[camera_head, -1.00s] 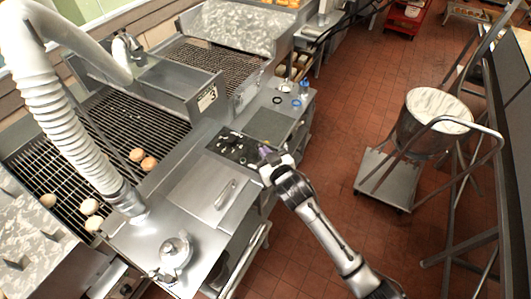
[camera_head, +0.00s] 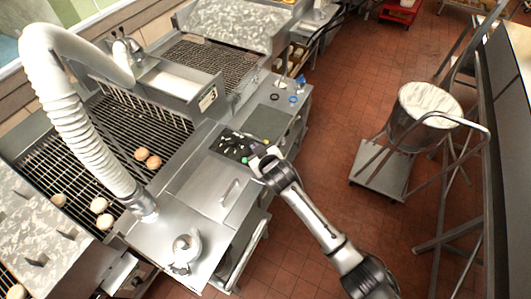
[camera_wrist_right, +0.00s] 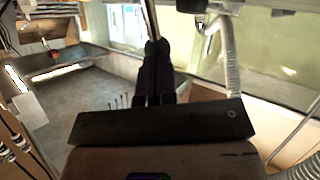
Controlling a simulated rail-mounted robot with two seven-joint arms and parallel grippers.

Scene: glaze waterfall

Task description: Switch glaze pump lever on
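The dark control panel (camera_head: 236,146) with several small light levers or knobs is set into the steel counter. Which one is the glaze pump lever I cannot make out. My right gripper (camera_head: 258,157) is low at the panel's right edge. In the right wrist view its dark fingers (camera_wrist_right: 155,62) are close together and look shut, with nothing clearly held between them. A row of small upright levers (camera_wrist_right: 118,101) shows left of the fingers. Contact with any lever cannot be seen. The glaze trough (camera_head: 180,82) stands over the wire conveyor and looks whitish inside.
Several buns lie on the wire conveyor (camera_head: 120,125). A white-filled bucket (camera_head: 425,108) on a cart (camera_head: 383,172) stands right, with open tiled floor between.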

